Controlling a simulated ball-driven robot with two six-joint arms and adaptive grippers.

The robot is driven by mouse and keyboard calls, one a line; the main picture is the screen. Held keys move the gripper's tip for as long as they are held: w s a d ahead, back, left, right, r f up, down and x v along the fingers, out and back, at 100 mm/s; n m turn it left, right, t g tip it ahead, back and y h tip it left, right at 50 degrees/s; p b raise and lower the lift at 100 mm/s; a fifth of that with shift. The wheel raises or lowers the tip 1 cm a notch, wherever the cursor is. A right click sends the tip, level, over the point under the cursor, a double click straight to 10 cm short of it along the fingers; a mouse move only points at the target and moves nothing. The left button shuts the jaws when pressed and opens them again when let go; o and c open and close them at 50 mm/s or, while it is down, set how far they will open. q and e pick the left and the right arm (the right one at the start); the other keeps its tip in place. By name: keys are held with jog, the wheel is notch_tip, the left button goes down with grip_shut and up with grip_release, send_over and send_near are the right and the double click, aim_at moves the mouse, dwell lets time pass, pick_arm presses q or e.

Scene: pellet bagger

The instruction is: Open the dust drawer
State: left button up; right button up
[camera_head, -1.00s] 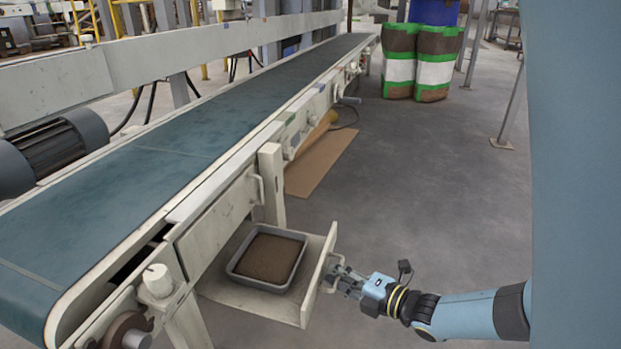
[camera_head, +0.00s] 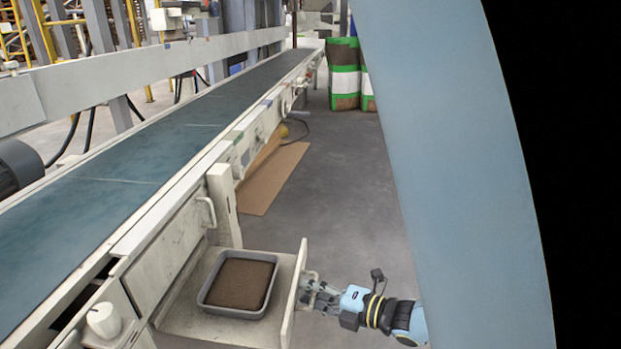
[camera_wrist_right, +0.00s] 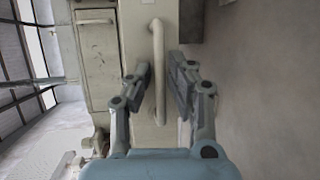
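The dust drawer (camera_head: 190,322) stands pulled out from under the conveyor, with a grey tray (camera_head: 205,290) of brown dust in it. Its front panel (camera_head: 294,297) faces right and carries a pale bar handle (camera_head: 303,287). My right gripper (camera_head: 314,297) is at this handle. In the right wrist view the handle (camera_wrist_right: 158,60) runs upright between the two fingers (camera_wrist_right: 161,88) of my right gripper. The fingers stand apart on either side, with a visible gap on the right side; contact is not clear. My left gripper is not in view.
The blue-green conveyor belt (camera_head: 150,165) runs away along the left. A closed cabinet panel with a handle (camera_head: 207,211) and a pale post (camera_head: 223,205) stand behind the drawer. Cardboard (camera_head: 272,178) lies on the floor. Grey floor (camera_head: 345,215) is free to the right.

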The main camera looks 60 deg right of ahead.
jog(key=shift+s, duration=0.1)
jog(key=s+r, duration=0.2)
jog(key=s, duration=0.9)
jog(key=shift+s+r, duration=0.15)
jog(key=shift+s, duration=0.2)
